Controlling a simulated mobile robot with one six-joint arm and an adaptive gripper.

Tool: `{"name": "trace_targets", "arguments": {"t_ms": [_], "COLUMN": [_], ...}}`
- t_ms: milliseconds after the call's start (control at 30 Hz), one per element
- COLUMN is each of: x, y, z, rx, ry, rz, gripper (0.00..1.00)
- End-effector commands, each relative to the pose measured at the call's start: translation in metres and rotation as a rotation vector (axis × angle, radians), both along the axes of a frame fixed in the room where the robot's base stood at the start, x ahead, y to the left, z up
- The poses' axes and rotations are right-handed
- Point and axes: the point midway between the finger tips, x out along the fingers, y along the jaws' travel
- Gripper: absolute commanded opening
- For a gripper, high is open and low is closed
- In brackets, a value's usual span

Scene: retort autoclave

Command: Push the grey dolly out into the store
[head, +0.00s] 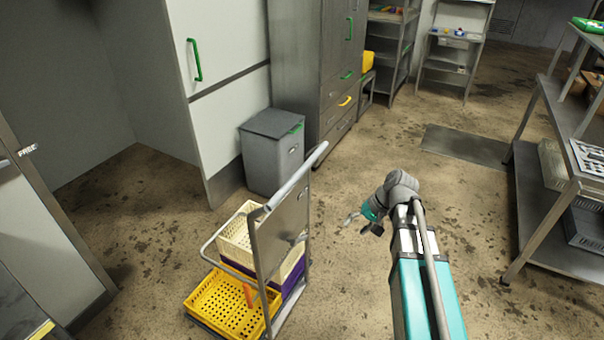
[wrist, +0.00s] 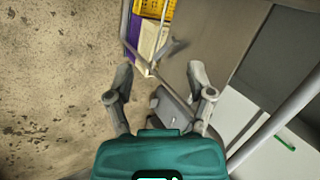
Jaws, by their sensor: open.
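The grey dolly (head: 283,222) stands upright at the lower middle of the head view, with a flat grey end panel and a push bar (head: 298,178) along its top. It carries a yellow crate (head: 225,303), a cream crate (head: 240,235) and a purple crate (head: 295,276). My gripper (head: 364,221) is to the right of the panel, open and empty, with a visible gap to the dolly. In the wrist view my open fingers (wrist: 160,80) point toward the panel (wrist: 215,35); the push bar (wrist: 278,118) runs along the right. The wheels are not clearly visible.
A grey lidded bin (head: 272,155) stands just behind the dolly, beside a white door (head: 225,100) and a steel cabinet (head: 318,70). A steel rack (head: 540,190) stands at right. A dark mat (head: 465,145) lies on the stained floor.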

Motion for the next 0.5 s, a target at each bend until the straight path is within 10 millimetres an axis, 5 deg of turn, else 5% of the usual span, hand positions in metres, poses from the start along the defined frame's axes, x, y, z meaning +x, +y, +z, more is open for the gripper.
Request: {"name": "trace_targets", "arguments": {"t_ms": [500], "x": [0.122], "y": [0.037], "z": [0.066], "rx": [0.622], "ry": [0.007], "rz": [-0.032], "gripper": [0.69]}}
